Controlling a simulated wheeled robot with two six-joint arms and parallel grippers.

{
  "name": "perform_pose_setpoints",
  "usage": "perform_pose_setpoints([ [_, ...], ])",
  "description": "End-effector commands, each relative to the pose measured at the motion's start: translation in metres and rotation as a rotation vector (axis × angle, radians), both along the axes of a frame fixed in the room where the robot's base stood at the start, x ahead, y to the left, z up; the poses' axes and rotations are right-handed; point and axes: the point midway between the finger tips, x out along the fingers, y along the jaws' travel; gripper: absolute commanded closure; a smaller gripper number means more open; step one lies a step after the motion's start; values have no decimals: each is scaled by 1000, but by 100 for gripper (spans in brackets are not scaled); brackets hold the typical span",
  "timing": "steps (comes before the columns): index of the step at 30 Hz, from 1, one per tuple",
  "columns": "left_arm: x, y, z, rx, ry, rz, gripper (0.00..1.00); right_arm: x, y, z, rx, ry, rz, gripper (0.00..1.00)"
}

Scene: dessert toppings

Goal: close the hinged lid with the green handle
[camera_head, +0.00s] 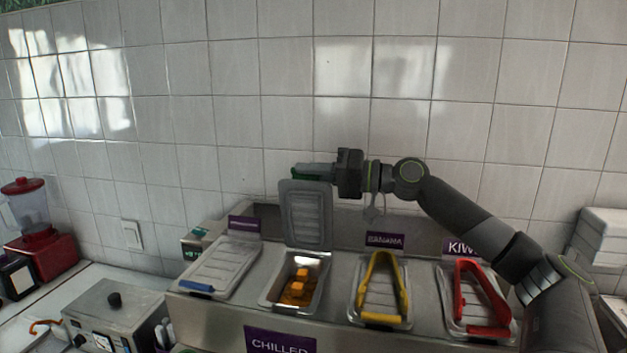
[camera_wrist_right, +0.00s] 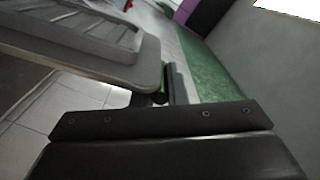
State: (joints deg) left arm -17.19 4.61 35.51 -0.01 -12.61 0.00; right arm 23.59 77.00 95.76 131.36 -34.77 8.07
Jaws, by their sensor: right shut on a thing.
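The hinged grey lid (camera_head: 306,215) stands upright, swung open behind the second container (camera_head: 270,298) from the left. That container holds orange cubes (camera_head: 299,286). The green handle (camera_head: 308,173) is along the lid's top edge. My right gripper (camera_head: 325,172) reaches in from the right and is shut on the handle, partly hiding it. In the right wrist view, the lid (camera_wrist_right: 110,35) is at the upper left, beyond the dark finger along the bottom. My left gripper is not in view.
A closed lid with a blue handle (camera_head: 197,286) lies to the left. Lids with a yellow handle (camera_head: 402,285) and a red handle (camera_head: 492,290) are to the right, under my right arm. A tiled wall (camera_head: 270,80) stands behind the counter.

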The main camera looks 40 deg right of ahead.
Motion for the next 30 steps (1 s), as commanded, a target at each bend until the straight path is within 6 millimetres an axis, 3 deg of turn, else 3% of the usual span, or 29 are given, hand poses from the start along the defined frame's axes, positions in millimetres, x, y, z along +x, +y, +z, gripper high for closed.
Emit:
perform_pose_setpoints([
  [1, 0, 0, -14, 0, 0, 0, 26, -5, 6, -9, -3, 4, 4, 100],
  [18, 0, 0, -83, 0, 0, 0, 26, -34, 43, -22, -97, -71, 3, 100],
  [30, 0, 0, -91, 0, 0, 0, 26, -41, 52, -21, -93, -68, 3, 100],
])
